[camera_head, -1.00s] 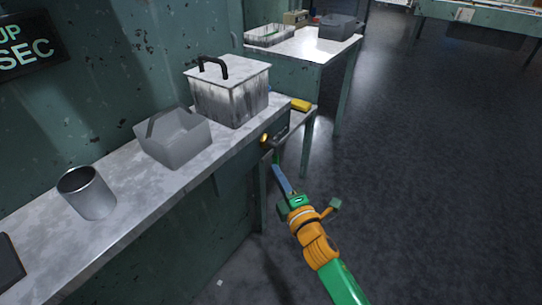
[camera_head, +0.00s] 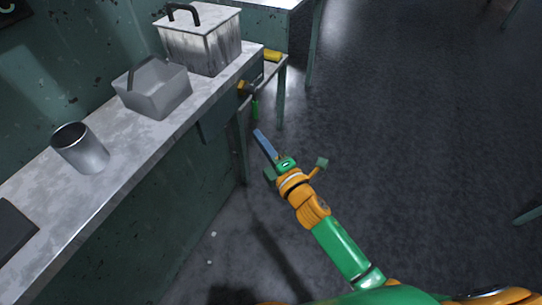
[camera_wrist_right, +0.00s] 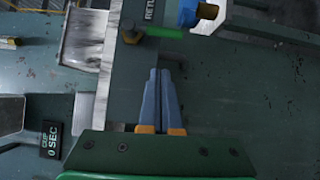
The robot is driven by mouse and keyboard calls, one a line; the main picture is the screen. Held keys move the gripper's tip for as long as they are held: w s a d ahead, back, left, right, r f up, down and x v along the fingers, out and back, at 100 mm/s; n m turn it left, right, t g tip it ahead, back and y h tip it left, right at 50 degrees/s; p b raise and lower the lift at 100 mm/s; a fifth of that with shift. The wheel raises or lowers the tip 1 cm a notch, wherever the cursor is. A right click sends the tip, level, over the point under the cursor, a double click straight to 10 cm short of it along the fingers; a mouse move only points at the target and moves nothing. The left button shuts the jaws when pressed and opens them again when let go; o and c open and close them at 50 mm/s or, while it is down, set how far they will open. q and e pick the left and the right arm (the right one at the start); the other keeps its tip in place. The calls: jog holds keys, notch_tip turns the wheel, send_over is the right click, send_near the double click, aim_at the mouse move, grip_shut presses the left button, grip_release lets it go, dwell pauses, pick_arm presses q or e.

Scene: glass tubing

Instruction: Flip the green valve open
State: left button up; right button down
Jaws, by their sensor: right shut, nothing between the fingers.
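The green valve handle (camera_head: 255,109) hangs down at the front edge of the bench, beside a brass fitting (camera_head: 243,87). In the right wrist view the green handle (camera_wrist_right: 168,32) lies between a brass piece (camera_wrist_right: 132,32) and a blue part (camera_wrist_right: 195,12), ahead of my fingers. My right gripper (camera_head: 259,135) is shut and empty, its blue fingers together. It is apart from the handle, below it in the head picture. In the wrist view my right fingertips (camera_wrist_right: 158,71) point towards the valve with a gap between. My left gripper is not in view.
A yellow object (camera_head: 272,56) lies beyond the bench end. The floor (camera_head: 420,130) on the right is open.

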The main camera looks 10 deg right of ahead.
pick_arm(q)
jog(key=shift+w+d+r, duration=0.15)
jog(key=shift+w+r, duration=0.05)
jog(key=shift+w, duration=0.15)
pick_arm(e)
jog(key=v, duration=0.6)
jog(key=shift+d, duration=0.2)
